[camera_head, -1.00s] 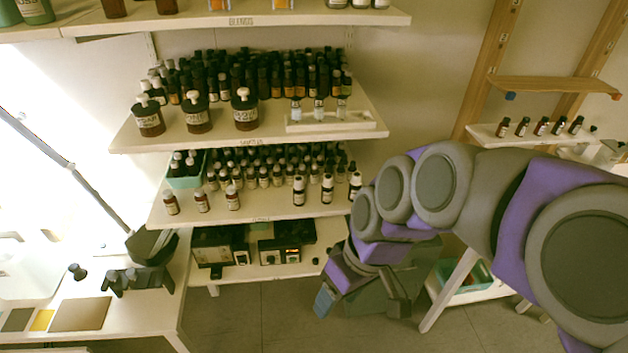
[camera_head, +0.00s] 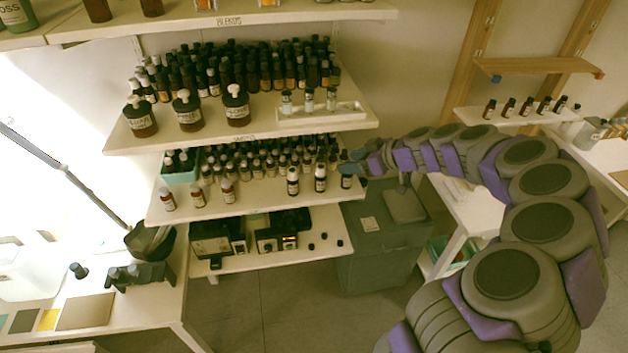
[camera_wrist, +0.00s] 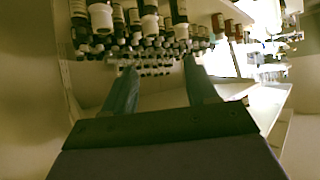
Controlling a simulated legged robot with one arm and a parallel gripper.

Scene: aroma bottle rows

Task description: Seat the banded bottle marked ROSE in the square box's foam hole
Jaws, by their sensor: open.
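My gripper (camera_head: 357,166) is at the right end of the middle shelf (camera_head: 262,203), beside a small dark bottle (camera_head: 346,178) at the front edge. In the wrist view my gripper (camera_wrist: 160,84) is open, with nothing between its two fingers. White-capped bottles (camera_wrist: 101,20) also show beyond the fingers in the wrist view. I cannot read ROSE or make out a band on any bottle. I cannot identify the square box or its foam hole.
Large bottles (camera_head: 187,112) stand on the shelf above. Dark boxes (camera_head: 210,238) sit on the bottom shelf. A grey-green bin (camera_head: 370,265) stands on the floor below my arm.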

